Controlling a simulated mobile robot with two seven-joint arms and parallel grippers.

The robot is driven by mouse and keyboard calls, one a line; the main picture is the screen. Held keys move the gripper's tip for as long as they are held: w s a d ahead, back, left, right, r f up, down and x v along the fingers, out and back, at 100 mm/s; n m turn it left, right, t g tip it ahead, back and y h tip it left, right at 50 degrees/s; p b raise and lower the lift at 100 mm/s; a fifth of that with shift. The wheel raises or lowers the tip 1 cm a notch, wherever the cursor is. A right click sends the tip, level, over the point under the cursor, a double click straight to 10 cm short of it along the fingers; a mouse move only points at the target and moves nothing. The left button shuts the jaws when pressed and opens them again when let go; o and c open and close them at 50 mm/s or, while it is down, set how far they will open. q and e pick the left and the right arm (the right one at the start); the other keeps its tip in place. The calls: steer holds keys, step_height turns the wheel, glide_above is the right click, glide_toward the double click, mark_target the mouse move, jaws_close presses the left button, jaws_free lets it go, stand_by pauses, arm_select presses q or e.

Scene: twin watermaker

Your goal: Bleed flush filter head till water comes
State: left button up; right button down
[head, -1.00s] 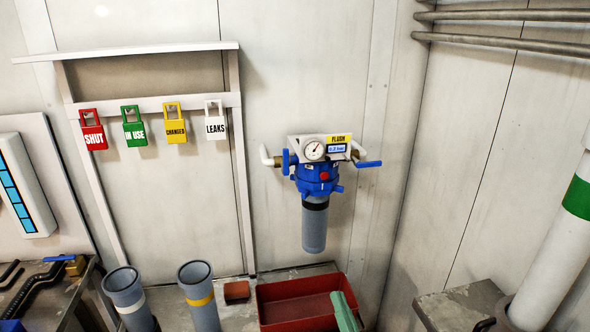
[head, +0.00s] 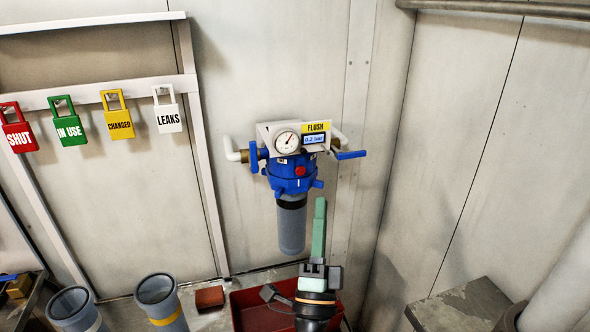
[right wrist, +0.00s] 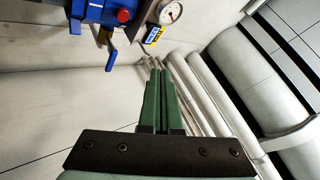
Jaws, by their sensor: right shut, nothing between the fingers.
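The flush filter has a blue head (head: 291,178) on the wall, with a red button (head: 300,171) on its front and a grey bowl (head: 291,226) below. Above are a round gauge (head: 287,140), a yellow FLUSH label (head: 315,127) and a small display (head: 313,139) that seems to read 0.2 bar. Blue levers sit at the left (head: 254,155) and right (head: 350,155). My right gripper (head: 320,200) is shut and empty, its green fingers upright right of the bowl, apart from the filter. The right wrist view shows the red button (right wrist: 124,15) ahead and left of the fingertips (right wrist: 158,70). My left gripper is out of view.
A red tray (head: 245,310) lies below the filter, partly hidden by my right arm. A red-brown block (head: 209,298) and two grey tubes (head: 162,300) stand left of it. Several tagged padlocks (head: 120,118) hang on a rail. A grey ledge (head: 460,305) is at right.

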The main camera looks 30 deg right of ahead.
mark_target(301, 171)
steer(key=w, duration=0.2)
steer(key=w+d+b, duration=0.1)
steer(key=w, duration=0.2)
steer(key=w+d+b, duration=0.1)
steer(key=w, duration=0.2)
steer(key=shift+w, duration=0.25)
stand_by(0.4)
stand_by(0.9)
stand_by(0.7)
steer(key=shift+w+d, duration=0.1)
steer(key=shift+w, duration=0.3)
